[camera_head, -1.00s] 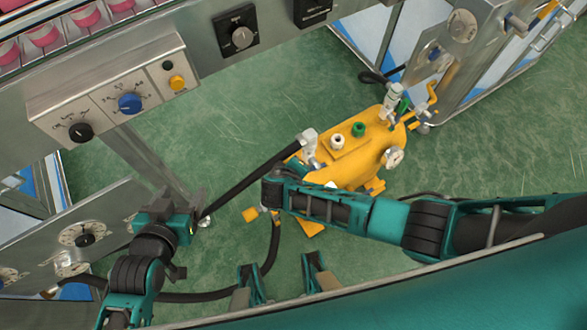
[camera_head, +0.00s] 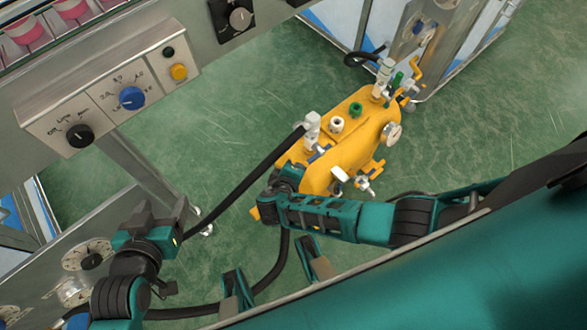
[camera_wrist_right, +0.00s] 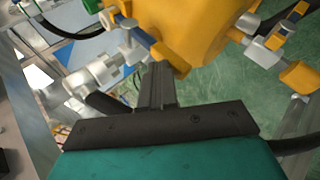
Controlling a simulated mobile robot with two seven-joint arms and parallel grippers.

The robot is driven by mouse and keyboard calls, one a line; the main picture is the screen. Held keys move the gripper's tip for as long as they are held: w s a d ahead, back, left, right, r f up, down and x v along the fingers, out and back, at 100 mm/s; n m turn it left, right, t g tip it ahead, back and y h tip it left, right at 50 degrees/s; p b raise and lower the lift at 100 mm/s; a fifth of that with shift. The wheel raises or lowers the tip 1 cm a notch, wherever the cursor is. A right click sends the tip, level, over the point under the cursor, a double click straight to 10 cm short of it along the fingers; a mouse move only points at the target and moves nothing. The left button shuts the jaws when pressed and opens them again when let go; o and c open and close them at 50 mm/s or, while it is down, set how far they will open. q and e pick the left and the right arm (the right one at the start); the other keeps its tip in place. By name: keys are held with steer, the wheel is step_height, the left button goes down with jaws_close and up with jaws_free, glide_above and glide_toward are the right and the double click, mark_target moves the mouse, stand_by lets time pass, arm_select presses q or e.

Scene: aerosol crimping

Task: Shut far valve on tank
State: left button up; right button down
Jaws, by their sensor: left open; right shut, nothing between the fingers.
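The yellow tank (camera_head: 345,160) stands on the green floor, tilted across the head view. A pale fitting (camera_head: 312,128) with a black hose and a blue lever (camera_head: 320,153) is at its left end. Another pale fitting (camera_head: 384,75) rises at its far right end, beside yellow piping. My right gripper (camera_wrist_right: 157,85) is shut and empty, its tips close beside the blue lever (camera_wrist_right: 140,38) and tank (camera_wrist_right: 195,30); contact is unclear. In the head view its fingers are hidden by my right wrist. My left gripper (camera_head: 160,215) is open and empty, left of the tank.
A metal control box (camera_head: 110,105) with black, blue and yellow knobs is above my left gripper. A black hose (camera_head: 245,180) runs from the tank towards the left panel. A metal cabinet (camera_head: 415,50) stands behind the tank. Green floor is clear right of the tank.

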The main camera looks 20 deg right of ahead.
arm_select(q)
steer(key=shift+w+r, duration=0.1)
steer(key=shift+w, duration=0.05)
arm_select(e)
steer(key=shift+f, duration=0.3)
steer(key=shift+s+a+f, duration=0.1)
steer(key=shift+s+f, duration=0.05)
